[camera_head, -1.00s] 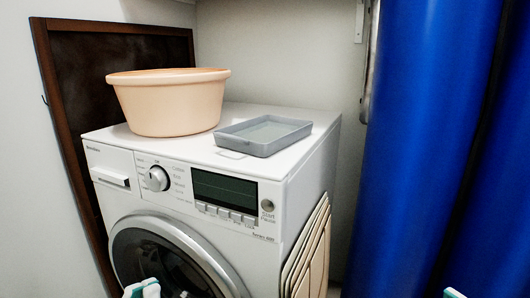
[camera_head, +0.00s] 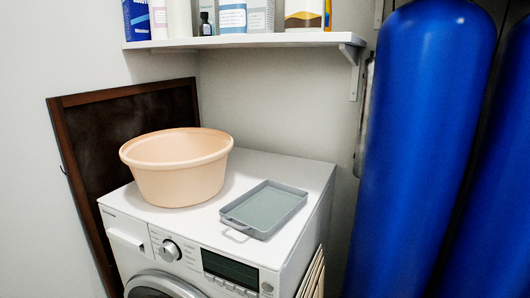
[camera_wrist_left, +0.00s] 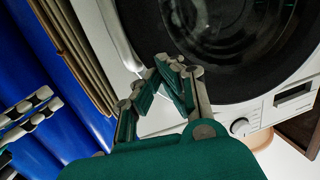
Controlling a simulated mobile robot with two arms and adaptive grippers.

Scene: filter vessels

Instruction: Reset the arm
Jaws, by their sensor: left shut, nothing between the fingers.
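My left gripper (camera_wrist_left: 174,66) shows in the left wrist view, in front of the washing machine's dark round door (camera_wrist_left: 235,40). Its green-padded fingers meet at the tips, with nothing between them. The head view shows neither gripper. At the left edge of the wrist view are pale and dark jointed parts (camera_wrist_left: 28,108), which look like my right gripper against the blue cylinders. Whether it is open or shut is unclear.
The white washing machine (camera_head: 140,222) carries a peach basin (camera_head: 178,178) and a grey tray (camera_head: 265,207). Blue cylinders (camera_head: 420,150) stand at the right. A shelf (camera_head: 250,42) with bottles and boxes hangs above. Beige panels (camera_wrist_left: 75,50) lean beside the machine.

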